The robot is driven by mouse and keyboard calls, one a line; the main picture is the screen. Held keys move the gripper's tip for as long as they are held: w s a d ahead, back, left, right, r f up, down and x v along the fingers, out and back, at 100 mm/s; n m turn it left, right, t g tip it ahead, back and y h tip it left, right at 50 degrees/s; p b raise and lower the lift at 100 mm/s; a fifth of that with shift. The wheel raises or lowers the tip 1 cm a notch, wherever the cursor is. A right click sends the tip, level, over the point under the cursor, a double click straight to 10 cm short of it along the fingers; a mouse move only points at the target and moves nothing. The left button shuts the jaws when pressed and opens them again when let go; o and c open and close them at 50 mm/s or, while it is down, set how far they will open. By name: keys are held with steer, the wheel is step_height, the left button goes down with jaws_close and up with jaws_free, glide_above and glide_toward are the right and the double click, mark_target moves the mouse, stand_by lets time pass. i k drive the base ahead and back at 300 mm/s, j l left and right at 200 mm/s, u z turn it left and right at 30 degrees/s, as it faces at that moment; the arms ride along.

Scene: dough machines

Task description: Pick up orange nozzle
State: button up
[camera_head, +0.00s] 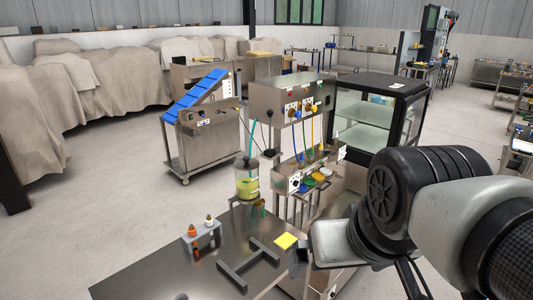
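Two small nozzles stand upright on a small grey stand on the metal table. The one at its right, the orange nozzle (209,220), has an orange body and a pale tip. The one at its left, a redder nozzle (192,231), stands beside it; the two colours are close at this size. The stand (203,239) is near the table's left side. My gripper (301,258) is a small dark shape at the end of my arm, over the table's right side, well to the right of the nozzles. Its fingers are too unclear to read.
A clear container (247,180) with yellow contents stands behind. A machine with coloured hoses (290,105) and a glass cabinet (372,115) are farther back. Floor at left is clear.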

mark_target(192, 232)
steer(key=i+l+z, duration=0.15)
steer(key=i+l, duration=0.2)
steer(key=u, duration=1.2)
steer(key=i+j+z, duration=0.2)
steer(key=i+j, duration=0.15)
steer(key=k, duration=0.7)
steer(key=i+l+u, duration=0.25)
steer(key=i+l, duration=0.25)
steer(key=i+l+u, duration=0.25)
steer(key=i+l, duration=0.15)
steer(key=l, duration=0.25)
